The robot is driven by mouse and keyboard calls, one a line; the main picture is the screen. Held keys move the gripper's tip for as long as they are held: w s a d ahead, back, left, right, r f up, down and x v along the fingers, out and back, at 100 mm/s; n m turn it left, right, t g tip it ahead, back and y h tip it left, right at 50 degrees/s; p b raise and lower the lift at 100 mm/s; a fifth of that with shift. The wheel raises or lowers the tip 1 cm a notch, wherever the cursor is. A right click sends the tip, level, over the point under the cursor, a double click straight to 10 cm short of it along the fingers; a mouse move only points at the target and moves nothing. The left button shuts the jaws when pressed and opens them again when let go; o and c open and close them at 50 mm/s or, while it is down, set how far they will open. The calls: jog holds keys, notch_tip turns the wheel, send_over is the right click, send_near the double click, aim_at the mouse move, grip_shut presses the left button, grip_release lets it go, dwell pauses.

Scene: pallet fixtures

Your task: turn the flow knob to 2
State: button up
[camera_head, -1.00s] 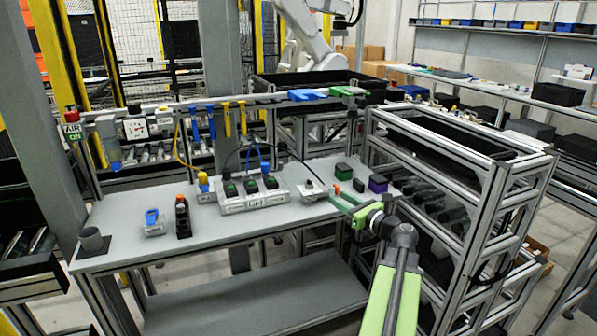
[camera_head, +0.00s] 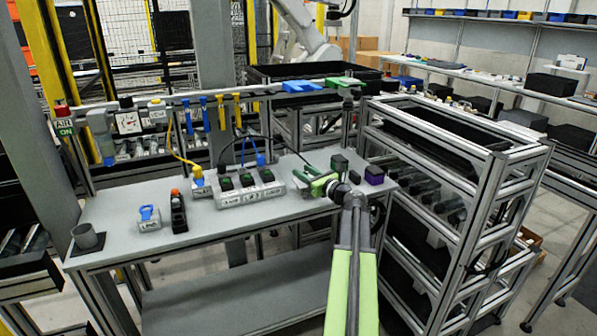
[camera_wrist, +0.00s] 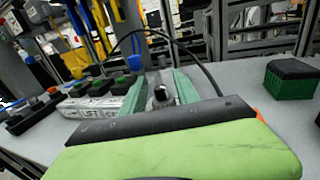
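The flow knob (camera_wrist: 160,94) is a small dark knob with a light mark on top, on a pale box at the right of the bench's fixtures. My gripper (camera_wrist: 158,84) has its two green fingers apart, one on each side of the knob. Small gaps seem to show between fingers and knob, and I see no clear contact. In the head view my gripper (camera_head: 310,180) is over the knob box and hides most of it. The scale numbers around the knob are not readable.
A box with several green-topped buttons (camera_head: 248,189) stands just left of my gripper. A black cable arches behind the knob. A blue-handled fixture (camera_head: 149,217) stands far left on the bench (camera_head: 210,225).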

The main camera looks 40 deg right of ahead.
jog(key=shift+w+d, duration=0.1)
jog(key=shift+w, duration=1.25)
